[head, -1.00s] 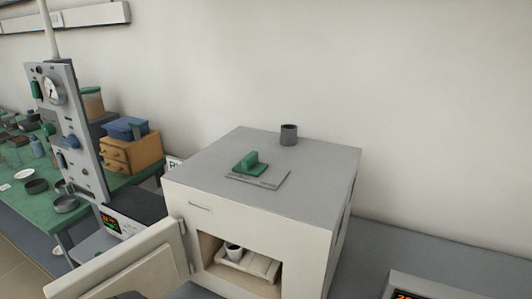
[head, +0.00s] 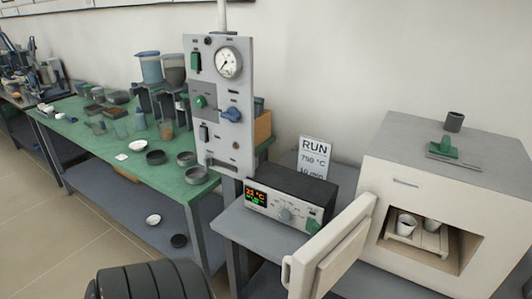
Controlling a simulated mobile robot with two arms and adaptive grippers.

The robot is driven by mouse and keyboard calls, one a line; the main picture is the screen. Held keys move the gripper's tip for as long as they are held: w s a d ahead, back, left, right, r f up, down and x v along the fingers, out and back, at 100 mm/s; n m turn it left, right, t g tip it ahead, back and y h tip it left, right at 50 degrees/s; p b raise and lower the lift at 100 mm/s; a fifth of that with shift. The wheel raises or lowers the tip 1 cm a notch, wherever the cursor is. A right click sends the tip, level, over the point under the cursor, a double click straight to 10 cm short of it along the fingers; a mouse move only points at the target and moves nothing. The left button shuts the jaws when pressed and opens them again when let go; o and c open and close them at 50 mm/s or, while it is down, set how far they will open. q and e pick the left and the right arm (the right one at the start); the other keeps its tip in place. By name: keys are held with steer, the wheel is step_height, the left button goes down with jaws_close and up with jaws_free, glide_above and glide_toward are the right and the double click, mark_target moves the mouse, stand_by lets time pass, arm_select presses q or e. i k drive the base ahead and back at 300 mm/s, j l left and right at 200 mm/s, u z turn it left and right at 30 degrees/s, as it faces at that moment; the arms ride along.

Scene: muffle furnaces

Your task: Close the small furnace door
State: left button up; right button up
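The small furnace (head: 455,130) is a cream box with a grey top at the right of the head view. Its door (head: 331,243) stands open, swung out to the left of the opening, with a pale handle (head: 288,272) on its outer edge. Inside the chamber a white crucible (head: 406,225) sits on a light tray or rack, with another pale piece beside it. A black ribbed part of my own arm shows at the bottom left. Neither gripper shows.
A control box (head: 287,198) with a lit display stands left of the furnace, with a RUN sign (head: 314,157) behind it. A grey gauge panel (head: 219,105) rises left of that. A green-topped bench (head: 105,145) holds dishes and jars. Open floor (head: 60,240) lies at the lower left.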

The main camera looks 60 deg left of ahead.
mark_target(320, 264)
steer(key=k+j, duration=0.1)
steer(key=j, duration=0.55)
steer(key=j+z, duration=0.1)
steer(key=j, duration=0.55)
steer(key=k+j, duration=0.15)
steer(key=j, duration=0.5)
